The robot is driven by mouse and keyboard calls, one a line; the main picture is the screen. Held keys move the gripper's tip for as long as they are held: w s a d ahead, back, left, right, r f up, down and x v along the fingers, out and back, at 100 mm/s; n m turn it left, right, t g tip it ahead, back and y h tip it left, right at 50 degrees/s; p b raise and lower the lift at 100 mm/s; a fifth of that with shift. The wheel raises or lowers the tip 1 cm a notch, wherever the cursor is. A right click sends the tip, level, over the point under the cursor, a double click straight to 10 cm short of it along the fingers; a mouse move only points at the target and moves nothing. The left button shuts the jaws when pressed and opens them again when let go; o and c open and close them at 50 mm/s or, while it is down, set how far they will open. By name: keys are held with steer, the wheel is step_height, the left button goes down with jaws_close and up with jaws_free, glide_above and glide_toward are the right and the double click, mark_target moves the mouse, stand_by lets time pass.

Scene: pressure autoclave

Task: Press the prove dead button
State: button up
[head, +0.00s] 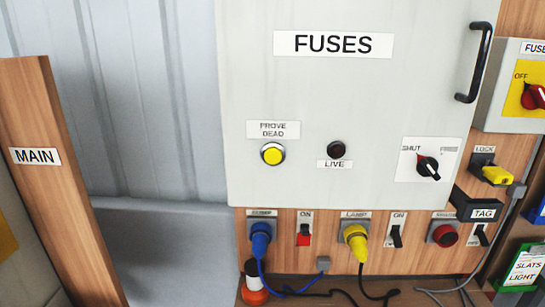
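The prove dead button (272,154) is a round yellow push button with a pale metal ring. It sits low on the left of the grey fuses cabinet door (350,90), under a label (273,130) reading PROVE DEAD. Nothing covers it. I cannot tell from this view whether it is pressed in. My gripper is not in view.
Right of the button are a dark LIVE lamp (336,149) and a rotary switch (428,168). A black door handle (474,62) sticks out at upper right. Blue (260,237) and yellow (356,240) plugs project below. A wooden MAIN post (60,190) stands left.

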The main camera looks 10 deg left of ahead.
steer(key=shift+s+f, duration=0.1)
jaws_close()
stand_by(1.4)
